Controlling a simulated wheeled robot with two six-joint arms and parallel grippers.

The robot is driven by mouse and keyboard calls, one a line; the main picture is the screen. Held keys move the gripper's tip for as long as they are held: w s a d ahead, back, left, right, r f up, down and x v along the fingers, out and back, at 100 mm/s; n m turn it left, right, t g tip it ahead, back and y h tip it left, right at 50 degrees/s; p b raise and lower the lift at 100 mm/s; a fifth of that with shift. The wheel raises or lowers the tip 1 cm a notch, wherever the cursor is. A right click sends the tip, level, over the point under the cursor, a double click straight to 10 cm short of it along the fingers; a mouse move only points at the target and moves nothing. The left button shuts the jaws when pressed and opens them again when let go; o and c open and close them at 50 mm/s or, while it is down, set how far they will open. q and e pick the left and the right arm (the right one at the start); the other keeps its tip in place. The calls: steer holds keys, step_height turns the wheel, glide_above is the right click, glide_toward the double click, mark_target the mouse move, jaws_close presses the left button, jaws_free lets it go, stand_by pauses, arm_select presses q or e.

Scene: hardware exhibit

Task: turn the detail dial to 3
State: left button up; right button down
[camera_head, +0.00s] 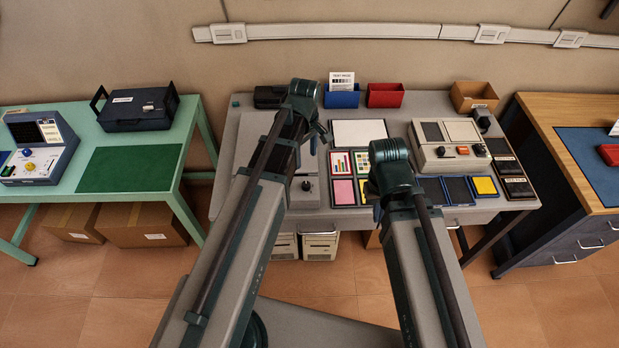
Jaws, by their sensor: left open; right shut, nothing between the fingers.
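A beige device (450,150) with a dark panel, several small controls and a red button stands at the right of the grey table. A flat grey unit with a dark round knob (306,186) shows partly behind my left arm. I cannot read which control is the detail dial or where it points. My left gripper (319,135) is open over the table, right of my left forearm and above the grey unit, touching nothing that I can see.
The grey table (408,101) also holds a blue bin (342,99), a red bin (385,96), a cardboard box (474,96), cards and ink pads. A green table (190,125) stands left with another device (38,147) and a dark case (138,108). A wooden desk (558,108) stands right.

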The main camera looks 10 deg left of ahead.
mark_target(306, 184)
arm_select(q)
step_height(306, 184, down, 14)
steer(key=b, duration=1.3)
steer(key=shift+r+b, duration=0.1)
steer(key=shift+b, duration=0.2)
steer(key=shift+c, duration=0.4)
jaws_close()
